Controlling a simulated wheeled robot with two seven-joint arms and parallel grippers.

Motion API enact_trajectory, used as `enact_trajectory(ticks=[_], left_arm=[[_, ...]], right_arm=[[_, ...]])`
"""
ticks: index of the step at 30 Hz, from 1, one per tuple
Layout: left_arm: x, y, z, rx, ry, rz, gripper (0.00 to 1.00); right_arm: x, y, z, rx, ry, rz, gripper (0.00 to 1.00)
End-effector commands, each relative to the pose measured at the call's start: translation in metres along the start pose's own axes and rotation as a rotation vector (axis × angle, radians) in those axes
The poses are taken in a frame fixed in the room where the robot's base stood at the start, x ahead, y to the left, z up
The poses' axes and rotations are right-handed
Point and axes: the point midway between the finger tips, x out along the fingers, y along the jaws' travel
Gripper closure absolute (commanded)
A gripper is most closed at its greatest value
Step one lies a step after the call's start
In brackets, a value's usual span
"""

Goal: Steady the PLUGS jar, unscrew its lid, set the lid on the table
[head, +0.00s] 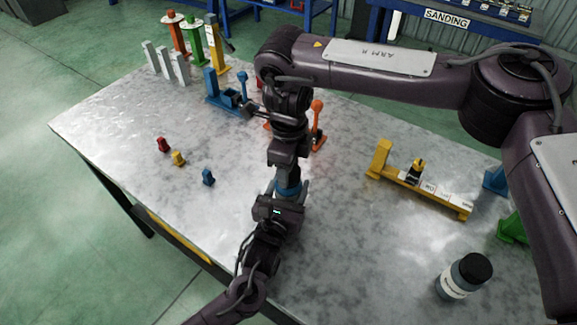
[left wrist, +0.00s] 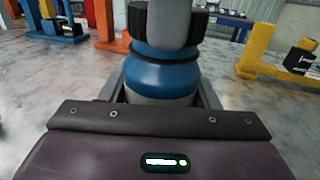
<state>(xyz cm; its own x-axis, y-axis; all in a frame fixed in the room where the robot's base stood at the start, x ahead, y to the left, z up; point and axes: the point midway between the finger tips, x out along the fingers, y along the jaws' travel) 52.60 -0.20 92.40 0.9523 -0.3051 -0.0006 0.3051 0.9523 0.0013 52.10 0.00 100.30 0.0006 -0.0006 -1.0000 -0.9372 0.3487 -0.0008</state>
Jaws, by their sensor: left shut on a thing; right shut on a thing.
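A jar with a blue body (left wrist: 160,75) and a pale lower part stands upright between my grippers; in the head view only a blue patch of it (head: 289,188) shows. Its label cannot be read. Its dark ribbed lid (left wrist: 199,22) shows at the top of the left wrist view. My left gripper (head: 287,196) is shut around the jar body from the near side. My right gripper (head: 289,170) comes down from above and is shut on the lid; one grey finger (left wrist: 172,25) covers the lid's middle. The table (head: 120,130) is grey metal.
A second jar with a dark lid (head: 464,276) stands at the lower right. A yellow stand (head: 420,192) is right of centre. Orange levers (head: 317,125) and a blue fixture (head: 222,100) stand behind. Small coloured pieces (head: 178,158) lie left. Bare table lies left and right of my grippers.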

Motion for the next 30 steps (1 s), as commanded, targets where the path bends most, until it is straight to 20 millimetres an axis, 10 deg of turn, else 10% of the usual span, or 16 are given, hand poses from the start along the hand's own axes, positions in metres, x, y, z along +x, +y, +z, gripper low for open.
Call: enact_trajectory(ticks=[30], left_arm=[[0.000, 0.000, 0.000, 0.000, 0.000, 0.000, 1.00]], right_arm=[[-0.035, -0.001, 0.001, -0.001, -0.002, -0.004, 0.80]])
